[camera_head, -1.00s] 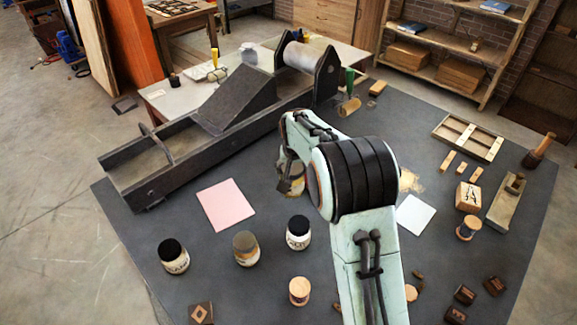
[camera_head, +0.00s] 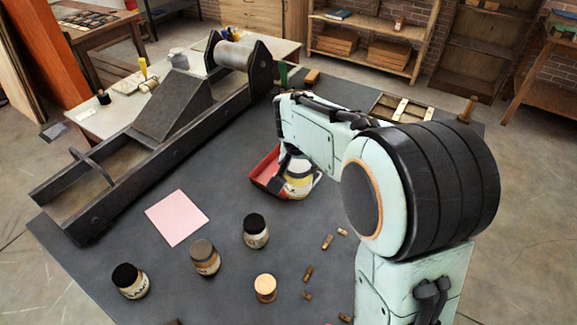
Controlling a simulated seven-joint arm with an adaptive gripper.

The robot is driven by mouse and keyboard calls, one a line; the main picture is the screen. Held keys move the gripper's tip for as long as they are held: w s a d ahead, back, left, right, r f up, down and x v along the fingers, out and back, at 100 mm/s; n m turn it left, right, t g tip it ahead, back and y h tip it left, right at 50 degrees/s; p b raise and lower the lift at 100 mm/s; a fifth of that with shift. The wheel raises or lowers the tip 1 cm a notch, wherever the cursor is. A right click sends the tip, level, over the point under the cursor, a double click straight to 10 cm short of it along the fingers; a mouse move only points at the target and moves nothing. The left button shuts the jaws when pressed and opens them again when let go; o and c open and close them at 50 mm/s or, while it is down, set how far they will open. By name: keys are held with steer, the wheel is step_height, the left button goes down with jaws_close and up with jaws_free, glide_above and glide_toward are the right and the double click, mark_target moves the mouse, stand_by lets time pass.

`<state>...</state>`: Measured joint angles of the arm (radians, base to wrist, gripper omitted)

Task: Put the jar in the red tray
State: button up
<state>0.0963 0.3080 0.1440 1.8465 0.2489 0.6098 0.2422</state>
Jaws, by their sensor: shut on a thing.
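The red tray (camera_head: 263,170) lies on the dark table mat, partly hidden by my gripper and what it holds. My gripper (camera_head: 298,174) points down at the tray's right part and is shut on a jar (camera_head: 298,187) with a yellow and white label. The jar looks roughly upright. It overlaps the tray in the picture; I cannot tell whether it touches the tray floor or hangs above it. My wrist and forearm hide the area to the right.
Three other jars stand front left: black-lidded (camera_head: 130,281), brown-lidded (camera_head: 205,258) and black-lidded (camera_head: 256,232). A wooden-topped container (camera_head: 265,288) and small wooden pieces (camera_head: 327,242) lie nearer. A pink sheet (camera_head: 177,217) lies flat. A long dark press (camera_head: 160,125) bounds the left.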

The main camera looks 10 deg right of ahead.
steer(key=w+d+f, duration=0.1)
steer(key=w+f, duration=1.1)
steer(key=w, duration=0.1)
steer(key=shift+f, duration=0.3)
steer(key=shift+f, duration=0.1)
steer(key=shift+f, duration=0.3)
steer(key=o, duration=1.2)
steer(key=shift+o, duration=0.2)
